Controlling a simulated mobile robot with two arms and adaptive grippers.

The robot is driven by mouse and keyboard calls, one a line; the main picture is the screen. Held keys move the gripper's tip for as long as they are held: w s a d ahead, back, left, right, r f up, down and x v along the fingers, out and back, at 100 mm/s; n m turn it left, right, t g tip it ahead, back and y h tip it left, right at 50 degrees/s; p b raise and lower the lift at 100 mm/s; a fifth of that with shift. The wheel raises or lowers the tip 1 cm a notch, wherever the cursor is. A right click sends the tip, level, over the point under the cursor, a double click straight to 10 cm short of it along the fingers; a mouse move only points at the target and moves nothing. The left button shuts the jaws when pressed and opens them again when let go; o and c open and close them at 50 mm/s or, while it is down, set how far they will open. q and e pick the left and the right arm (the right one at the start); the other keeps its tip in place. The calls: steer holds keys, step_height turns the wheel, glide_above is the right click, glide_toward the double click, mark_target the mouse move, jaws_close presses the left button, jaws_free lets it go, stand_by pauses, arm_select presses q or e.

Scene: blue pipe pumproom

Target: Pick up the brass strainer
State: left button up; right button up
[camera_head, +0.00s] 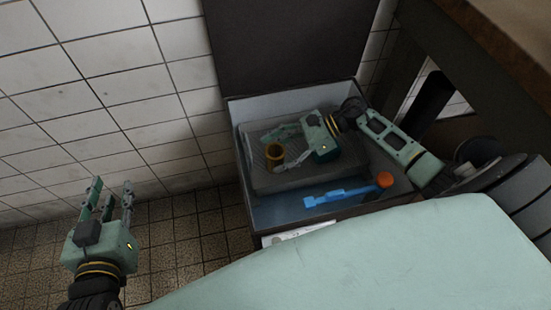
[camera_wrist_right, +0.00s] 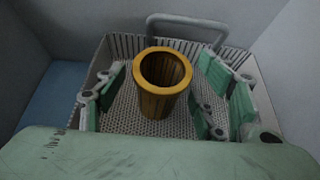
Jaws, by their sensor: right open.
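The brass strainer (camera_head: 274,153) is a small golden-brown open cylinder. It stands upright on the grey perforated tray (camera_head: 262,182) inside a dark-sided box. In the right wrist view the strainer (camera_wrist_right: 162,84) sits between the fingers of my right gripper (camera_wrist_right: 160,100). My right gripper (camera_head: 283,146) is open, with its fingers on either side of the strainer and visible gaps to it. My left gripper (camera_head: 109,200) is open and empty, out over the tiled floor at the left.
The box (camera_head: 235,103) has a raised dark lid (camera_head: 285,45) behind it. A blue tool (camera_head: 338,196) and an orange round object (camera_head: 384,180) lie in front of the tray. A tray handle (camera_wrist_right: 187,20) rises behind the strainer. A wooden-topped table stands at upper right.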

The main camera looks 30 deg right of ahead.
steer(key=shift+w+a+f, duration=0.15)
steer(key=shift+a+f, duration=0.1)
steer(key=shift+a, duration=0.2)
steer(key=c, duration=1.3)
